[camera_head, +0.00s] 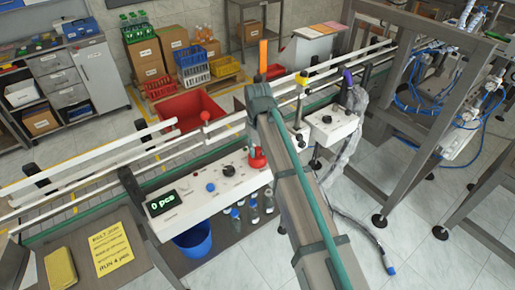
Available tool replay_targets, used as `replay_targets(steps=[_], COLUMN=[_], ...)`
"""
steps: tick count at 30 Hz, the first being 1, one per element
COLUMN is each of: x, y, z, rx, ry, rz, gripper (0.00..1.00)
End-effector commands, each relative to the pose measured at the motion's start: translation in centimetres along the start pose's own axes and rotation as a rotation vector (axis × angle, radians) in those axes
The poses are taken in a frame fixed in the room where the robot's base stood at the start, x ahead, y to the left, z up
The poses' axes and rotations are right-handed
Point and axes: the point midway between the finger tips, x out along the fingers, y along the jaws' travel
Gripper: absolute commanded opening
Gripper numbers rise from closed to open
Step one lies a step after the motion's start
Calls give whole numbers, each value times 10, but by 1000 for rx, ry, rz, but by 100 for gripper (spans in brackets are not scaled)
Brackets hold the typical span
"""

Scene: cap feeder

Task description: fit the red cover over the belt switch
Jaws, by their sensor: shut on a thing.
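The red cover (257,159) is at the right part of the white control panel (188,205), just left of my arm. My gripper (254,145) shows only as a small dark part above the cover, mostly hidden by my arm; it is shut on the cover. The cover's lower edge is at or just above the panel face; I cannot tell whether it touches. No switch shows under the cover, so the belt switch may be hidden there. A blue button (210,187) and a dark knob (228,170) sit farther left on the panel.
A counter display (163,202) reads "0 pcs". A second white box with knobs (331,127) stands to the right. The conveyor rails (100,160) run behind the panel. A red bin (187,108) lies beyond, and a blue bucket (193,240) stands below.

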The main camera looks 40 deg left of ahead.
Motion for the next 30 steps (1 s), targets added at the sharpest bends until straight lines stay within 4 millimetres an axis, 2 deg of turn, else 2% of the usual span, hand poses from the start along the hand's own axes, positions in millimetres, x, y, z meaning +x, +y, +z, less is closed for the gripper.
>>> replay_targets(steps=[8, 9, 14, 25, 30], x=[1, 1, 1, -2, -19], y=[0, 0, 0, 0, 0], z=[0, 0, 0, 0, -1], rx=[0, 0, 0, 0, 0], ry=[0, 0, 0, 0, 3], rz=[0, 0, 0, 0, 0], gripper=[0, 32, 58, 58, 58])
